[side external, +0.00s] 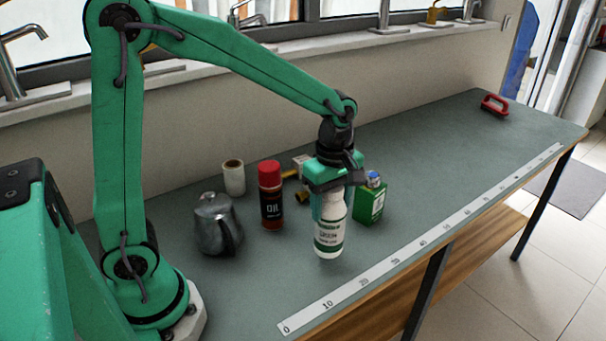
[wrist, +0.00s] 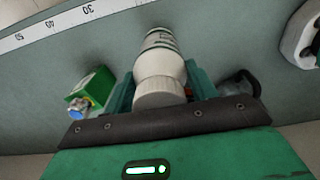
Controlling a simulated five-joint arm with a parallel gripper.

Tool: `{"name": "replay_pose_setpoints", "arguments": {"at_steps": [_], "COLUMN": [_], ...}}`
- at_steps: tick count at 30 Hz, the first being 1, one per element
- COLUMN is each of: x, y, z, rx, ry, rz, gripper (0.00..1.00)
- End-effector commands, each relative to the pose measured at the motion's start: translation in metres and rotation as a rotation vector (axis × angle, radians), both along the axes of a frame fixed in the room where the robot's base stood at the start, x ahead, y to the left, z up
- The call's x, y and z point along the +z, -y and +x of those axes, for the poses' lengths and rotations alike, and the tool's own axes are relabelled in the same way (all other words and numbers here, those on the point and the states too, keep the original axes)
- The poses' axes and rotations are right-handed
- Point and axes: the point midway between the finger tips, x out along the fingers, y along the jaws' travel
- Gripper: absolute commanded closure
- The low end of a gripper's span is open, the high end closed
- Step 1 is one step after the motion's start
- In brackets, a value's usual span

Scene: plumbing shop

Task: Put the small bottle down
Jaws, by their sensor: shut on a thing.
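The small bottle (side external: 330,232) is white with a green band and green print, and it stands upright in the side view. My gripper (side external: 334,196) is shut on its upper part from above. The bottle's base is at or very near the green-grey bench top; I cannot tell whether it touches. In the wrist view the bottle (wrist: 160,70), with its ribbed white cap toward the camera, sits between the two green fingers of my gripper (wrist: 160,92).
A green box-shaped can (side external: 370,203) stands close behind the bottle to the right. A red-capped oil can (side external: 270,200), metal pot (side external: 216,224), white roll (side external: 233,178) and brass fitting (side external: 304,199) are to the left and behind. A ruler strip (side external: 400,256) runs along the front edge.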

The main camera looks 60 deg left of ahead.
Motion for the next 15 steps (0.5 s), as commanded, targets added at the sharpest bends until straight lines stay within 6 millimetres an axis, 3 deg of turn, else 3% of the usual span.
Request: {"name": "replay_pose_setpoints", "arguments": {"at_steps": [5,15], "x": [-0.003,-0.035], "y": [0.000,0.000], "z": [0.000,0.000], "rx": [0.000,0.000], "ry": [0.001,0.001], "rz": [0.000,0.000], "gripper": [1.00,1.00]}}
